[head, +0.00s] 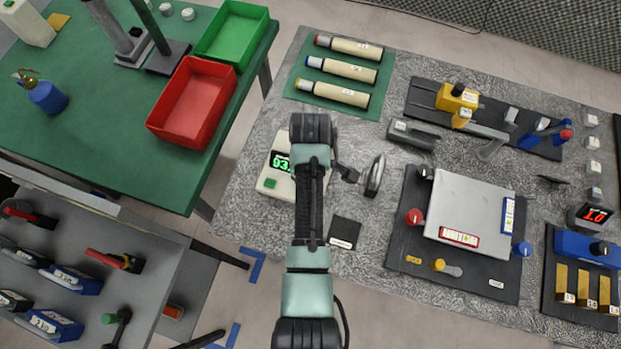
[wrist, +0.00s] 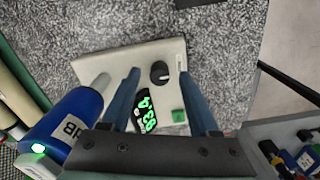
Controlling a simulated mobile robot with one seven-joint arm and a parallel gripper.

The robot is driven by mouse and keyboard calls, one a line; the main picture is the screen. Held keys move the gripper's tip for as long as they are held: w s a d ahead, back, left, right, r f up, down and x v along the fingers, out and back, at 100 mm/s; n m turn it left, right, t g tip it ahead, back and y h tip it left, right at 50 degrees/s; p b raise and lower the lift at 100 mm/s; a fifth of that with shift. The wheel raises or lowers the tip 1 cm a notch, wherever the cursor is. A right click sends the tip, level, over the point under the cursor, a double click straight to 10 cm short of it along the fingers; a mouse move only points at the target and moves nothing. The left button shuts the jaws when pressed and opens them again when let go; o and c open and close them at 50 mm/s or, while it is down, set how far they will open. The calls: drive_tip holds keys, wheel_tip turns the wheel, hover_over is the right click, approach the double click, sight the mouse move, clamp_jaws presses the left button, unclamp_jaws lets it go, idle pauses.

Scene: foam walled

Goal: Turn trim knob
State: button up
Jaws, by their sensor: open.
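The knob (wrist: 159,72) is a small black round dial with a light mark, on a cream box in the wrist view. The box (wrist: 92,66) also carries a green lit display (wrist: 145,112) and a green button (wrist: 178,116). My gripper (wrist: 160,74) is open, with its blue fingers on either side of the knob in the picture. A gap shows between each finger and the knob; their height above the box is unclear. In the head view the box (head: 270,186) is partly covered by my arm, which hides the knob and fingers.
A blue dB meter (wrist: 72,122) with a pale tip lies close left of my fingers in the wrist view. In the head view a small black plate (head: 345,232) and a dark board with a grey panel (head: 468,205) lie to the right.

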drive_tip(key=shift+f, duration=0.5)
clamp_jaws()
